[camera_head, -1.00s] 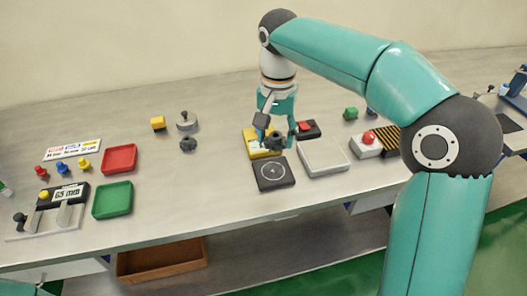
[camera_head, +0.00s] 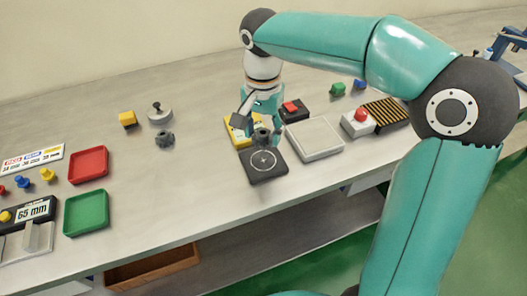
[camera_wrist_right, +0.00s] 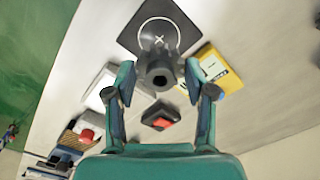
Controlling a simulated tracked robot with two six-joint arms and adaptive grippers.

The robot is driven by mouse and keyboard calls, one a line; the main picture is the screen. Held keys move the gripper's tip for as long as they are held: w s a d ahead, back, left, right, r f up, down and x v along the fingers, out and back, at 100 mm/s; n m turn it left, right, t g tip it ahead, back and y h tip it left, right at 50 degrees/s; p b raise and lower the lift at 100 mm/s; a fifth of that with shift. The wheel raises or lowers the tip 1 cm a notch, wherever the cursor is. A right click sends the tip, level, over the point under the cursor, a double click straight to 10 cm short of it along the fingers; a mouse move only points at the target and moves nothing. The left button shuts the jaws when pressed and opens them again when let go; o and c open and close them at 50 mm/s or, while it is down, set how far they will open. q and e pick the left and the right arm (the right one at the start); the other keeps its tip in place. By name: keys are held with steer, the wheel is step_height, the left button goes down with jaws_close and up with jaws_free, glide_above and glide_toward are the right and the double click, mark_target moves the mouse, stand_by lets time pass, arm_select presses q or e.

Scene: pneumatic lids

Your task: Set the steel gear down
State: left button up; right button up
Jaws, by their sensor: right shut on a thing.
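My right gripper (camera_head: 262,133) is shut on a dark grey gear with a central bore, the steel gear (camera_wrist_right: 159,73). The gear sits between the two fingers in the wrist view. In the head view it shows at the far edge of a black square pad (camera_head: 264,168) with a white circle and cross. In the wrist view the gear overlaps the near part of the pad's circle, and the cross (camera_wrist_right: 159,40) stays visible beyond it. I cannot tell whether the gear touches the pad. My left gripper is not in view.
A black box with a red top (camera_head: 291,107) stands behind. Another dark gear-like part (camera_head: 166,139) lies to the left. Bare bench lies between the green tray (camera_head: 86,212) and the pad.

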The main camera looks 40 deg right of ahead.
mark_target(263, 160)
steer(key=shift+f, duration=3.35)
steer(key=shift+f, duration=0.1)
steer(key=o, duration=1.4)
steer(key=shift+c, duration=0.2)
steer(key=shift+r, duration=0.2)
step_height(263, 160, up, 12)
steer(key=shift+f+p, duration=0.1)
steer(key=shift+p, duration=0.3)
